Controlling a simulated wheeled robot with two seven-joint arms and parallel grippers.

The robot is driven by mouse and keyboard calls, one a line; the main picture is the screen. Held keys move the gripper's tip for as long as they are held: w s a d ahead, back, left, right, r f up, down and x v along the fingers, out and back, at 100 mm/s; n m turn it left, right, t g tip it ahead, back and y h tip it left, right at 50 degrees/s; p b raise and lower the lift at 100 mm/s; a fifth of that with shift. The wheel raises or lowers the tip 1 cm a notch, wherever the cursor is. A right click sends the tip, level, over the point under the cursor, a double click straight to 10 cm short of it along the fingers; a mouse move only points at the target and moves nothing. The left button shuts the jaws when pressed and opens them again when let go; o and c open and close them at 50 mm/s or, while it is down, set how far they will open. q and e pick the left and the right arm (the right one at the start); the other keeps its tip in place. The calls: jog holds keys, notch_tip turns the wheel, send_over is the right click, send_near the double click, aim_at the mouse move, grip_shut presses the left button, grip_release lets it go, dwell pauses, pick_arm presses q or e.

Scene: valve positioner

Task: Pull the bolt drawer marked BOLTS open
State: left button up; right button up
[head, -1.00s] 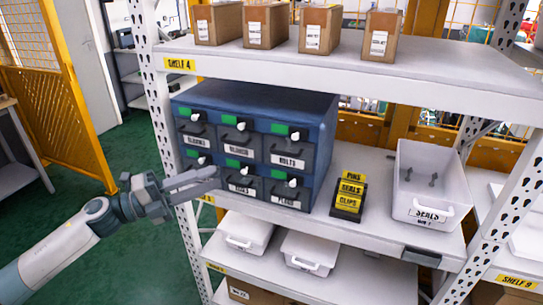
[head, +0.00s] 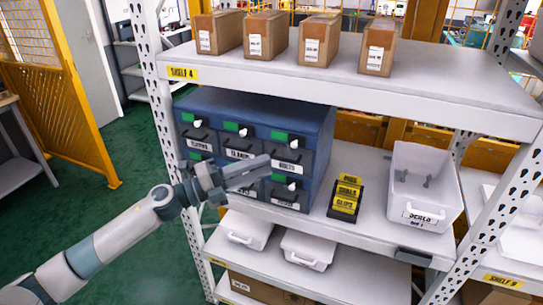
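The blue drawer cabinet (head: 322,150) stands on the middle shelf, with dark drawers in two rows. The BOLTS drawer (head: 298,157) is the upper right one and looks closed. Its white label is partly legible. My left gripper (head: 270,167) is in front of the cabinet, with its fingers pointing right toward the BOLTS drawer. The fingers look parted, with nothing between them. They overlap the lower left of that drawer's front, and I cannot tell whether they touch it. They also hide parts of the lower drawers. My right gripper is out of view.
A yellow-labelled block (head: 346,196) and a white bin (head: 424,190) stand right of the cabinet. Boxes (head: 318,42) line the upper shelf (head: 430,70). White trays (head: 306,249) sit below. A perforated post (head: 170,150) rises left of the cabinet.

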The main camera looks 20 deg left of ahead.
aim_at(271, 164)
pick_arm(q)
jog(key=shift+p+x, duration=0.6)
jog(key=shift+x, duration=1.3)
grip_shut()
jog(key=shift+f, duration=0.1)
